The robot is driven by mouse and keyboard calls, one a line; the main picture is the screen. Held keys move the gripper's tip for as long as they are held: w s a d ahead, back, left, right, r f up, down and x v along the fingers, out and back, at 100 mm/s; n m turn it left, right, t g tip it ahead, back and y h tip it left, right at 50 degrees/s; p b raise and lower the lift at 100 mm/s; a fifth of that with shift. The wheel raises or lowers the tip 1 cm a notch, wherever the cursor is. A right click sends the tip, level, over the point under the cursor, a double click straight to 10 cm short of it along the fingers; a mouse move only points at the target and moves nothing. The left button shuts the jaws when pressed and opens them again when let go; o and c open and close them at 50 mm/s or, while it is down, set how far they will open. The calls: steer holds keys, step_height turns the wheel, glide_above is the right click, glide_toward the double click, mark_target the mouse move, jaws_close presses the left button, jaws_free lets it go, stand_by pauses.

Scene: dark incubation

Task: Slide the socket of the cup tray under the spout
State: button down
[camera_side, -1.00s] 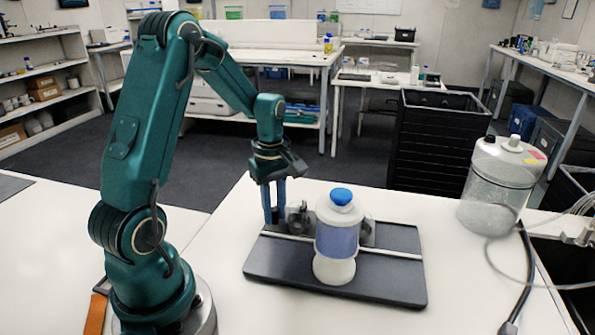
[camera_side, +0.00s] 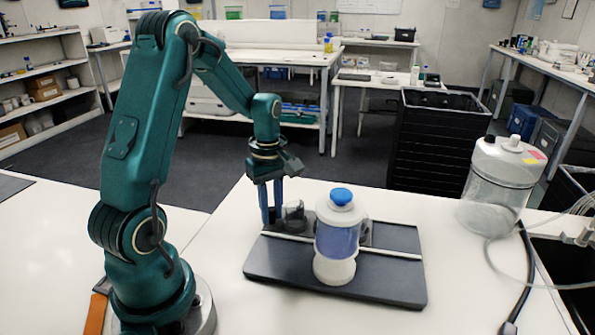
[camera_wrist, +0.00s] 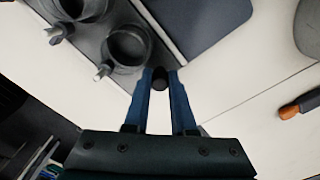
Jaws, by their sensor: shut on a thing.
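The dark cup tray (camera_side: 286,228) lies along the pale rail on the dark base plate (camera_side: 395,288). A round, dark, see-through socket or cup (camera_side: 294,212) stands near its left end. In the wrist view, two round sockets show, the nearer one (camera_wrist: 128,66) just beyond my fingers. My gripper (camera_side: 271,215) points down at the tray's left end, shut on a small black knob (camera_wrist: 159,84). The white dispenser (camera_side: 335,265) with blue liquid and a blue cap stands over the plate, hiding the tray's middle. I cannot make out the spout.
A clear vessel (camera_side: 494,190) with tubing stands at the right of the white bench, near a black hose (camera_side: 527,260). Bare bench lies left of the plate. An orange-handled thing (camera_wrist: 300,106) lies to the right in the wrist view.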

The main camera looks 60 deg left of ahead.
steer(key=shift+s+a, duration=1.25)
steer(key=shift+a, duration=0.05)
steer(key=c, duration=1)
jaws_free()
step_height(320, 180, up, 5)
steer(key=shift+r, duration=0.1)
